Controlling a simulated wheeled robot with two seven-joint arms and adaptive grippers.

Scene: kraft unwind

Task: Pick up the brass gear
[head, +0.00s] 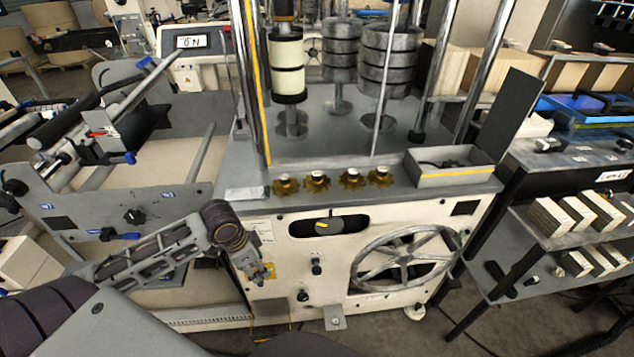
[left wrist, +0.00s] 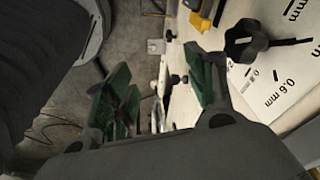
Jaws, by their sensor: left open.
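Several brass gears (head: 316,181) lie in a row along the front edge of the grey machine top in the head view. Each has a pale piece at its middle. They look alike, and I cannot tell which one the task means. My left gripper (head: 262,273) is in front of the machine's white front panel, below and left of the row and apart from it. In the left wrist view its green fingers (left wrist: 160,88) are spread with nothing between them. No gear shows in that view. My right gripper is not in view.
A grey open tray (head: 455,174) stands right of the gears, and upright metal posts (head: 388,90) rise behind them. A labelled white panel with a black knob (left wrist: 245,40) is close to the left fingers.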

